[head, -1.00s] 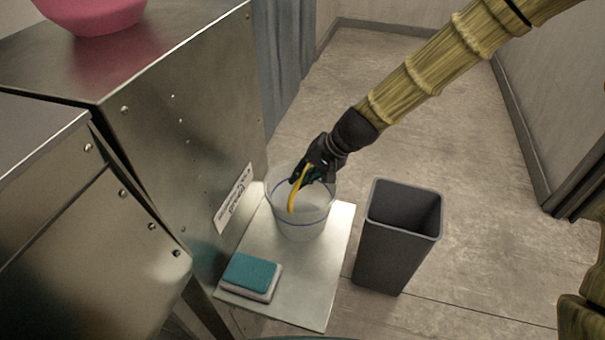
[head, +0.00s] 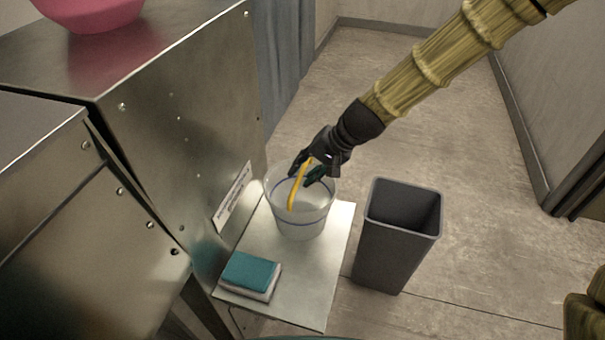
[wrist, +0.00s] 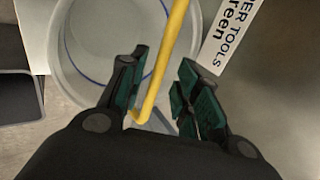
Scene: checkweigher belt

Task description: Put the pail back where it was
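The pail (head: 302,222) is clear with a blue line around it and a raised yellow handle (head: 297,192). It stands upright on a low metal shelf (head: 318,275) beside the steel cabinet. My gripper (head: 307,174) is at the pail's top, by the handle. In the wrist view, the fingers of my gripper (wrist: 160,85) are spread, with the yellow handle (wrist: 165,62) running between them. The pail (wrist: 105,35) shows behind the fingers.
A teal and white sponge (head: 250,274) lies on the shelf's near left part. A dark grey bin (head: 392,250) stands on the floor just right of the shelf. The steel cabinet (head: 185,130) closes the left side, with a pink bowl (head: 90,12) on top. Floor beyond is clear.

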